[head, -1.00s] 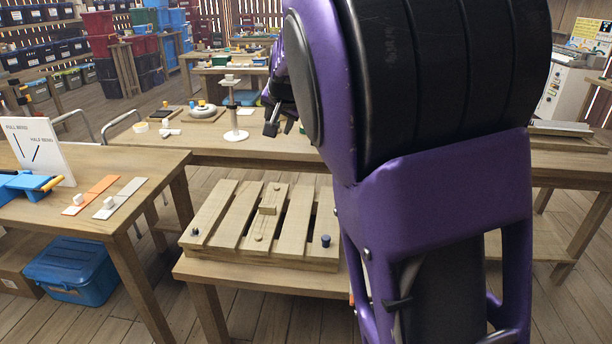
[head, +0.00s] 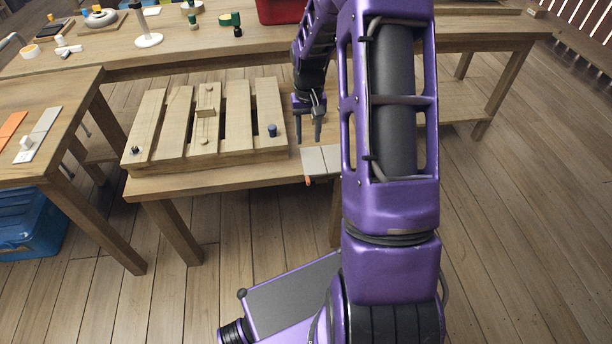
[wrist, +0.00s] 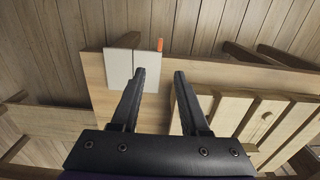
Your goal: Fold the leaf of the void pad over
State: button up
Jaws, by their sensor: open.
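A pale grey two-panel pad (head: 318,161) with a seam lies at the near right part of the slatted piece's table, partly behind my arm in the head view. In the wrist view it lies flat near the table's corner (wrist: 119,66), with a small orange piece (wrist: 160,45) beside it. I cannot tell which panel is the leaf. My gripper (head: 308,137) points down, open and empty, just beyond the pad. In the wrist view my gripper (wrist: 160,74) has one finger overlapping the pad's edge; contact cannot be told.
A side table (head: 50,95) stands at left with orange and grey strips. A longer table (head: 200,50) stands behind. Floor at right is open.

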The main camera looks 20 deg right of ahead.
aim_at(308, 179)
notch_tip(308, 179, down, 17)
jog(key=shift+f+b, duration=0.1)
jog(key=shift+b, duration=0.9)
grip_shut()
